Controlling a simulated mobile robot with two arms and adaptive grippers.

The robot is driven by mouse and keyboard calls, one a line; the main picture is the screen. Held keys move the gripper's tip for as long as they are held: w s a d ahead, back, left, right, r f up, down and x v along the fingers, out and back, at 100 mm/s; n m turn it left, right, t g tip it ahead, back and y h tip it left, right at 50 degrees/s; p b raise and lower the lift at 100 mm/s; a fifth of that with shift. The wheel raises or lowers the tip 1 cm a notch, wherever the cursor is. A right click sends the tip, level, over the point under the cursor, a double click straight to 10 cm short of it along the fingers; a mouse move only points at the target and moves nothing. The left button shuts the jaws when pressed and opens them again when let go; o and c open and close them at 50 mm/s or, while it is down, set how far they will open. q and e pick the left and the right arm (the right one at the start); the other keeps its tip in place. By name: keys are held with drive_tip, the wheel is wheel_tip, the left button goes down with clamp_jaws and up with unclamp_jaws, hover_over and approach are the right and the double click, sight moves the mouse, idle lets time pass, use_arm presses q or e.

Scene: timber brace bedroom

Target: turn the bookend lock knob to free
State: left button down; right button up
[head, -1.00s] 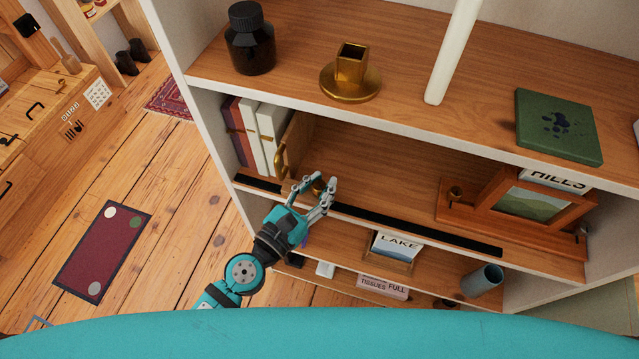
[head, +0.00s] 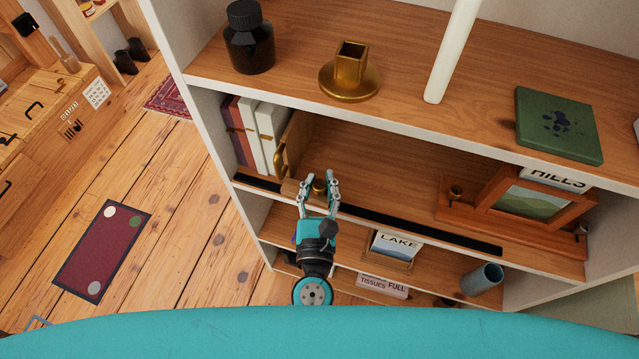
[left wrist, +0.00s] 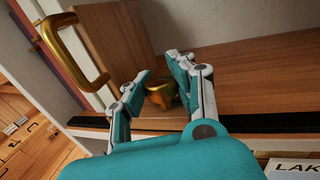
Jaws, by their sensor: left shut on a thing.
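The wooden bookend (head: 296,138) stands upright against the books on the middle shelf, with a brass handle (head: 279,157) on it; its panel (left wrist: 112,42) and handle (left wrist: 63,42) also show in the left wrist view. The small brass lock knob (head: 318,187) sits low at the bookend's base, near the shelf front. My left gripper (head: 319,181) comes from the front and is shut on the knob, one finger on each side. The left wrist view shows the knob (left wrist: 160,96) between the fingertips; the fingers hide part of it. My right gripper is not in view.
A black slot strip (head: 420,230) runs along the shelf front. Several books (head: 254,135) stand left of the bookend. A picture frame (head: 530,204) on a wooden base stands at the shelf's right; the shelf between is clear. A lake card (head: 395,246) sits below.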

use_arm(q)
drive_tip(key=shift+n+y, duration=0.7)
drive_tip(key=shift+y, duration=0.4)
drive_tip(key=c, duration=1)
unclamp_jaws()
drive_tip(key=s, duration=1.2)
drive_tip(key=shift+d, duration=0.35)
